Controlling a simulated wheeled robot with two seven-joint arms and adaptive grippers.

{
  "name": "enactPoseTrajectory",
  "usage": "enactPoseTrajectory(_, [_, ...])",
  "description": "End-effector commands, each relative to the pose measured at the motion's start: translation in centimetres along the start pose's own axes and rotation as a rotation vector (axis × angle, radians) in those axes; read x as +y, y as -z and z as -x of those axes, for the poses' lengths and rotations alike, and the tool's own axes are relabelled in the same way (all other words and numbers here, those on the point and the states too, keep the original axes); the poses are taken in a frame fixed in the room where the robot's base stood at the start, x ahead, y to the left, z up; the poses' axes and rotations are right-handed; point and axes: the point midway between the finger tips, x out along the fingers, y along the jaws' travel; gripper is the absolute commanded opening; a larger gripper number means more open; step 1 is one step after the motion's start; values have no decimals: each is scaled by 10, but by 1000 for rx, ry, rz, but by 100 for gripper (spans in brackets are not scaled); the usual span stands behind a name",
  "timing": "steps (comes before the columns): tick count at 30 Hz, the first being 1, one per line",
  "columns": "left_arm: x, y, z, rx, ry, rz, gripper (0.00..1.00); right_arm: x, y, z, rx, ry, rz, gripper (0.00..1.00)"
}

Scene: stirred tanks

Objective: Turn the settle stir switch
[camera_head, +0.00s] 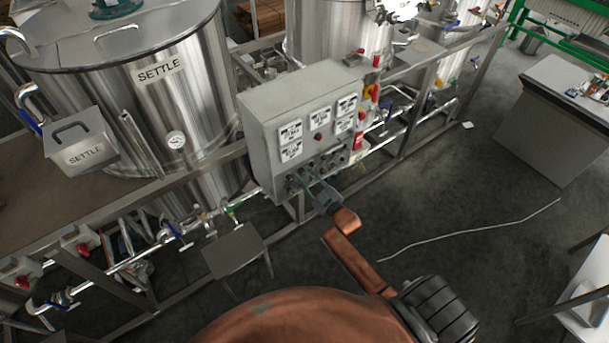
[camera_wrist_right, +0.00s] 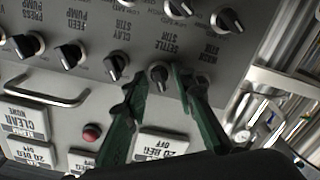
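The settle stir switch (camera_wrist_right: 158,75) is a dark round knob on the grey control panel (camera_wrist_right: 70,95), under its SETTLE STIR label, which appears upside down in the right wrist view. My right gripper (camera_wrist_right: 160,78) is open, with one green finger on each side of this knob. I cannot tell whether either finger touches it. In the head view my right gripper (camera_head: 304,180) is at the lower part of the control box (camera_head: 262,125), and it hides some of the knobs there. My left gripper is not in view.
The clay stir knob (camera_wrist_right: 116,66) is close beside one finger. A metal handle (camera_wrist_right: 45,92) and a red button (camera_wrist_right: 91,132) are on the panel. The steel SETTLE tank (camera_head: 205,85) stands left of the box. A small stool (camera_head: 233,250) is below. Open floor (camera_head: 440,200) lies to the right.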

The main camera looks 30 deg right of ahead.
Motion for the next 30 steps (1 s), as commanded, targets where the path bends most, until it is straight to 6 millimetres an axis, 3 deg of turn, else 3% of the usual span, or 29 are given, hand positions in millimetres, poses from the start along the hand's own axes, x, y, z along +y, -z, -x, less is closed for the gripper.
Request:
enactPoseTrajectory(5, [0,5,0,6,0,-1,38,0,0,0,0,0,0,25])
enactPoseTrajectory(16, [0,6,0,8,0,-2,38,0,0,0,0,0,0,0])
enactPoseTrajectory(30, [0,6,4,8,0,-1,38,0,1,0,-1,1,-54,0])
